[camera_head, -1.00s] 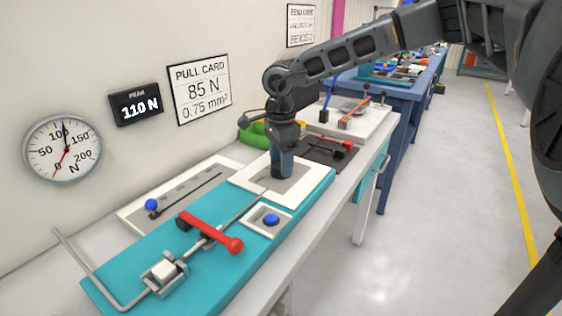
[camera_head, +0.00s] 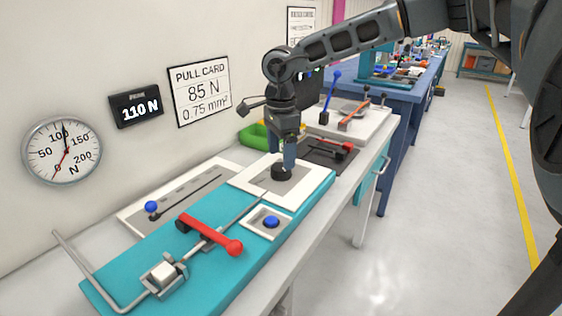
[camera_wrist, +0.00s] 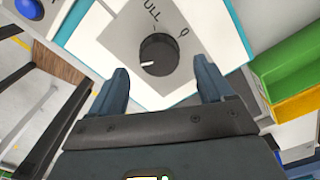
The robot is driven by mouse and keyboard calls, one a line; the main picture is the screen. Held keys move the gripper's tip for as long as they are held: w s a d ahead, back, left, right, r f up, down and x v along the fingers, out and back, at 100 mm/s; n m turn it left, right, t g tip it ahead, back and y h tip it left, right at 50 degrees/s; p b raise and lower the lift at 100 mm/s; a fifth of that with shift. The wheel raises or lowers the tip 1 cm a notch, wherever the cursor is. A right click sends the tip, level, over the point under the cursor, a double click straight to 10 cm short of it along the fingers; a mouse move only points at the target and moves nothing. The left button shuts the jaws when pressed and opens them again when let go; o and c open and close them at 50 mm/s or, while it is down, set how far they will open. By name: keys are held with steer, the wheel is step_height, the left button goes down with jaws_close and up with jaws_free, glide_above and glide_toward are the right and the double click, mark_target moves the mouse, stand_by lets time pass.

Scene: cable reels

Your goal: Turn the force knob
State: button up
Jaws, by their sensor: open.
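The force knob is a round black knob (camera_head: 281,172) on a grey plate with a white frame, at the far end of the teal base (camera_head: 150,249). In the wrist view the black knob (camera_wrist: 159,54) has a white pointer mark and printed letters "ULL" and "0" beyond it. My gripper (camera_head: 288,160) points down at the knob. In the wrist view my gripper (camera_wrist: 162,82) is open, its two fingers apart with the knob beyond and between their tips. The fingers do not appear to touch it.
A red-handled lever (camera_head: 212,233), a blue button (camera_head: 271,221) and a blue-knobbed slider (camera_head: 152,206) are nearby. The wall holds a dial gauge (camera_head: 62,150), a display (camera_head: 136,106) reading 110 N and a pull card (camera_head: 199,91) reading 85 N. A green bin (camera_head: 255,135) stands behind.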

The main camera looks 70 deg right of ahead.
mark_target(281, 167)
steer(key=shift+r, duration=2.2)
